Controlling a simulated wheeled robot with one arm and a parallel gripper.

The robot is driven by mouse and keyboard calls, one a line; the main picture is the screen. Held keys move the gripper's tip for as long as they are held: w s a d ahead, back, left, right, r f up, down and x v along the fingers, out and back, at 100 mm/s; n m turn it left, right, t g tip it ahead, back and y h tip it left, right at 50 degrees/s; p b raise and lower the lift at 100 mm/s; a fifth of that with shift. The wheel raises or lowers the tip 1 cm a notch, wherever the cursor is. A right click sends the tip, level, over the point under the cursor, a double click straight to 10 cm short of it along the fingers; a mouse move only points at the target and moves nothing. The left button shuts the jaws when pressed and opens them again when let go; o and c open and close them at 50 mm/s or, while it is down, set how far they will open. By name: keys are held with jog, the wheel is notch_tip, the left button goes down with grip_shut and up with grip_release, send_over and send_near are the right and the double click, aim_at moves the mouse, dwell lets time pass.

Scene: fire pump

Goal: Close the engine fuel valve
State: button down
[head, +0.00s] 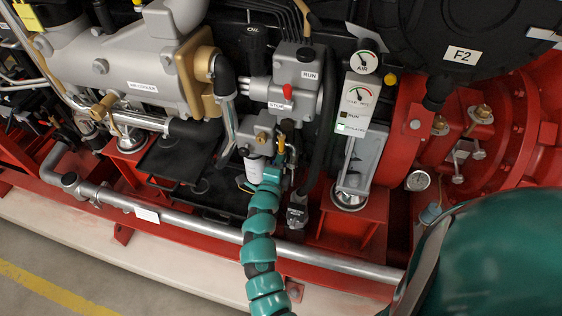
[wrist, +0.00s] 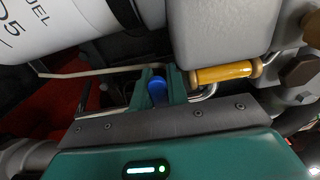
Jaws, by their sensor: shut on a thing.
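My gripper (wrist: 161,88) shows in the wrist view with its two green fingers close on either side of a small blue part (wrist: 157,87), which looks like a valve handle. The fingers hide most of this part, so I cannot tell its full shape or which way it points. In the head view, my gripper (head: 274,168) is low on the engine, below a small yellow part (head: 281,144) and beside the white fuel filter (head: 254,170). The blue part is not clear in the head view.
In the wrist view, an orange-yellow cylinder (wrist: 225,72) lies just right of the fingers, under a grey housing (wrist: 222,30). The white filter (wrist: 55,22) is at upper left. A thin pale rod (wrist: 100,72) runs behind the fingers. A grey pipe (head: 200,228) crosses below in the head view.

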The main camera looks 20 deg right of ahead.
jog(key=c, duration=1.6)
grip_release()
jog(key=shift+c, duration=0.2)
jog(key=shift+a, duration=0.1)
jog(key=v, duration=1.7)
jog(key=shift+s+b, duration=0.2)
jog(key=shift+b, duration=0.2)
jog(key=shift+a, duration=0.1)
